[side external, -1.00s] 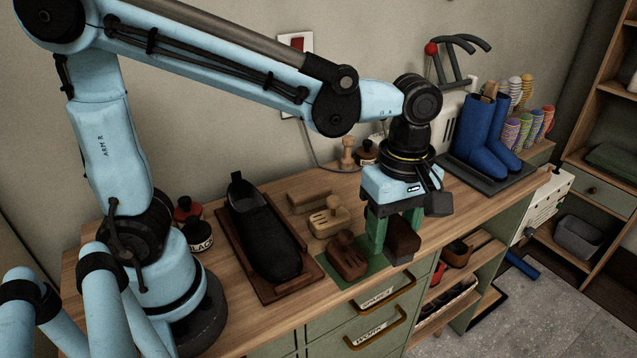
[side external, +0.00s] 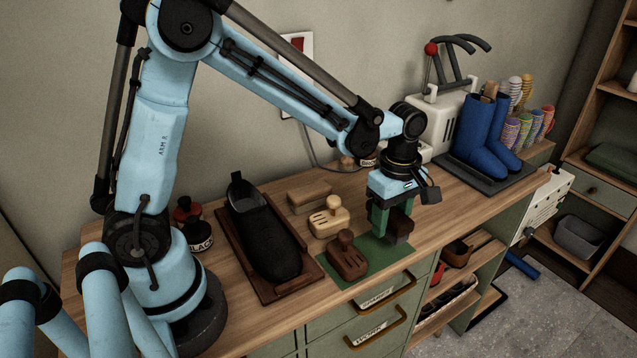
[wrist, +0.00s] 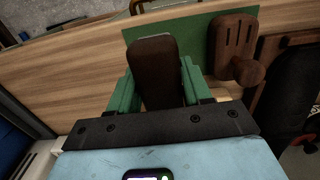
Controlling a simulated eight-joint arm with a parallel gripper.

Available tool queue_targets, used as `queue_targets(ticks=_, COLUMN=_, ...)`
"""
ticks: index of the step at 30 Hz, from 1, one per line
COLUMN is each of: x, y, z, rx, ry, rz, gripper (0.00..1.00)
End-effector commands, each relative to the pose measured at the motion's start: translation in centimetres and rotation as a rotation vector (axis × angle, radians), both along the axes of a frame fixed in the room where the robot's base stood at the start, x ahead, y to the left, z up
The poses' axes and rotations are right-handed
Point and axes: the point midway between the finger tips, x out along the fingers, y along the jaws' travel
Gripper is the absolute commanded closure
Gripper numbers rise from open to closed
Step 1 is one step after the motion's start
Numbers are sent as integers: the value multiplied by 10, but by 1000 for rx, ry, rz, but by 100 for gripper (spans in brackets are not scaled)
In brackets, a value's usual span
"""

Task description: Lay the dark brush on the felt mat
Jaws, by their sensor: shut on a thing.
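My gripper (side external: 391,224) is shut on a dark brown brush (side external: 399,225). In the wrist view the brush (wrist: 154,70) stands between the green fingers (wrist: 155,88). The green felt mat (side external: 386,256) lies at the bench's front edge, just below the held brush in the side view. In the wrist view the brush covers part of the mat (wrist: 192,36) near its left end. The brush's height above the bench is hard to tell. A brown knobbed brush (side external: 347,258) lies on the mat's left part and also shows in the wrist view (wrist: 233,45).
A pale knobbed brush (side external: 328,217) and a light brown block (side external: 309,197) lie behind the mat. A black shoe (side external: 262,232) on a wooden tray (side external: 283,292) stands left. Blue boots (side external: 486,135) stand at the right. Bare bench lies right of my gripper.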

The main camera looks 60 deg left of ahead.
Motion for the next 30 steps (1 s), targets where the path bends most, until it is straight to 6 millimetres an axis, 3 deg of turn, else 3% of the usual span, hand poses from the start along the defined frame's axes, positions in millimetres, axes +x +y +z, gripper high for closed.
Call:
queue_targets(ticks=11, x=1, y=1, z=-39, rx=0, ry=0, rz=0, gripper=84)
queue_targets(ticks=24, x=1, y=1, z=-44, rx=0, ry=0, rz=0, gripper=84)
queue_targets(ticks=25, x=1, y=1, z=-44, rx=0, ry=0, rz=0, gripper=47)
queue_targets(ticks=29, x=0, y=1, z=-44, rx=0, ry=0, rz=0, gripper=27)
queue_targets(ticks=30, x=0, y=1, z=-44, rx=0, ry=0, rz=0, gripper=26)
